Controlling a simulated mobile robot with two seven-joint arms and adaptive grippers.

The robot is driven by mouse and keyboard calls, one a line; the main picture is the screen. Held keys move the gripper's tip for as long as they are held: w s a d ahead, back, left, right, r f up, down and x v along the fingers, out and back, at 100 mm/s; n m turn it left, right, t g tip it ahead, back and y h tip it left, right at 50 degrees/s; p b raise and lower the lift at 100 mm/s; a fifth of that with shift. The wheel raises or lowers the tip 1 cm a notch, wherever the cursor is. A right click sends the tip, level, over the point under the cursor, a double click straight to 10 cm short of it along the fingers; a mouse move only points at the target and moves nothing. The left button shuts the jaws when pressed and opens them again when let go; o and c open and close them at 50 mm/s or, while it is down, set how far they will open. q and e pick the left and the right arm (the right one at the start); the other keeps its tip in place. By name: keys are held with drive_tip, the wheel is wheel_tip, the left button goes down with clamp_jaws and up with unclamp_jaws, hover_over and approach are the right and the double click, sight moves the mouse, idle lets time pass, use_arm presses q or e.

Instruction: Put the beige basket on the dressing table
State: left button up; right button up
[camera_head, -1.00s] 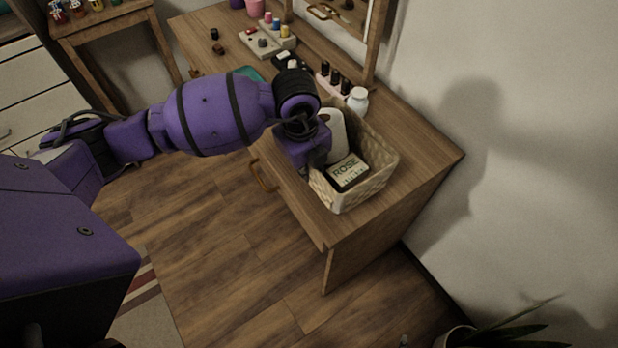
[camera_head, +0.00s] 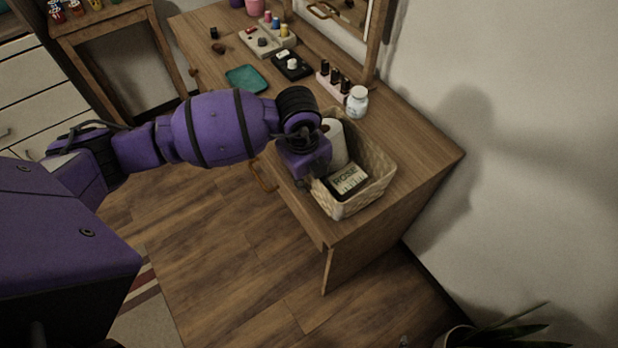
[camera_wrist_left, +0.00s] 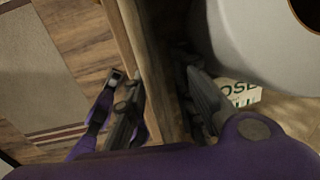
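The beige woven basket (camera_head: 371,191) is over the near end of the dressing table (camera_head: 425,150) in the head view. It looks roughly level; I cannot tell whether its bottom touches the tabletop. It holds a white roll (camera_head: 338,146) and a ROSE box (camera_head: 347,180), both partly seen in the left wrist view. My left gripper (camera_wrist_left: 163,97) is at the basket's left wall, one finger on each side, and appears shut on it. The gripper's fingers are mostly hidden in the head view.
A white bottle (camera_head: 357,101) and a rack of dark bottles (camera_head: 333,80) stand just behind the basket. A teal tray (camera_head: 246,79) and a black case (camera_head: 291,66) lie farther along. The mirror frame (camera_head: 376,40) rises at the back. The table's near right corner is bare.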

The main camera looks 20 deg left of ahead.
use_arm(q)
wheel_tip(320, 180, up, 12)
drive_tip(key=shift+s+a+r+p, duration=0.2)
drive_tip(key=shift+s+a+p, duration=0.15)
drive_tip(key=shift+s+p, duration=0.1)
use_arm(e)
drive_tip(key=shift+w+r, duration=0.5)
drive_tip(key=shift+r, duration=0.05)
drive_tip(key=shift+s, duration=0.3)
